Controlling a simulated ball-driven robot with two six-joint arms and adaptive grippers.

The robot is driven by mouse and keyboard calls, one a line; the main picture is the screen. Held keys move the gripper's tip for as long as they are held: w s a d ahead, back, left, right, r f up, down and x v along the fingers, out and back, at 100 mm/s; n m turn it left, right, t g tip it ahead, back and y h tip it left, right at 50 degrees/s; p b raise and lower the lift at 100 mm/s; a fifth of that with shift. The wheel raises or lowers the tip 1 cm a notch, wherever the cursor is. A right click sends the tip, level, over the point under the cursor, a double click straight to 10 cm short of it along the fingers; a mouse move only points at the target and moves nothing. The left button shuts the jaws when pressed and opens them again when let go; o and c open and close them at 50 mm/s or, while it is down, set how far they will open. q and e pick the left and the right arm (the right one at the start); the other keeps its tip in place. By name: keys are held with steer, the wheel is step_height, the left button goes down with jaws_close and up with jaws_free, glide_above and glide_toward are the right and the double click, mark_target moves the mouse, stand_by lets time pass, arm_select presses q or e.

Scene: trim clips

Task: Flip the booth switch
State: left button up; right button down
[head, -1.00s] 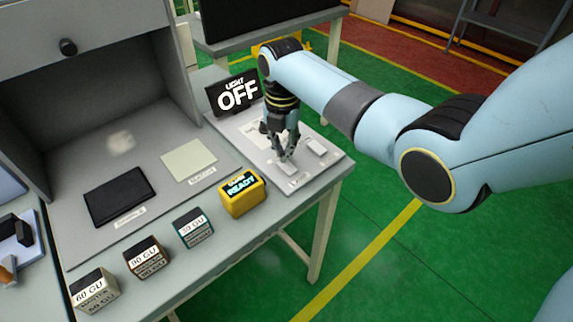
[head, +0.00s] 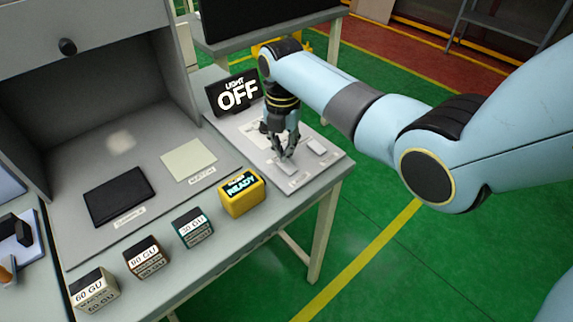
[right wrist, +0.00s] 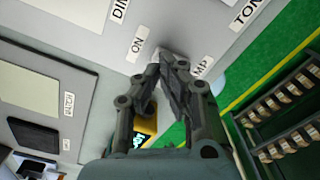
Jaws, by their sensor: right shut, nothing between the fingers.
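My right gripper (head: 286,153) is shut and empty, pointing down over the grey switch panel (head: 254,136) at the right of the table. Its fingertips are at or just above a pale rocker switch (head: 288,168); I cannot tell whether they touch it. In the right wrist view the shut fingers (right wrist: 163,66) cover most of this switch, near an "ON" label (right wrist: 137,44). A second pale switch (head: 317,146) lies to the right. The black sign (head: 236,94) behind the panel reads "LIGHT OFF". My left gripper is not in view.
A yellow meter (head: 242,194) reading "READY" stands at the table's front edge. Several small labelled blocks, one marked "60 GU" (head: 95,290), line the front to its left. A black square (head: 118,196) and a pale square (head: 189,160) lie in the grey booth.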

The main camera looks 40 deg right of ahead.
steer(key=shift+f+b, duration=0.75)
steer(key=shift+f, duration=0.4)
stand_by(0.4)
steer(key=shift+s+r, duration=0.1)
step_height(320, 180, up, 5)
steer(key=p, duration=0.5)
steer(key=shift+f, duration=0.2)
steer(key=shift+r+p, duration=0.25)
steer(key=shift+p, duration=0.1)
steer(key=shift+r, duration=0.9)
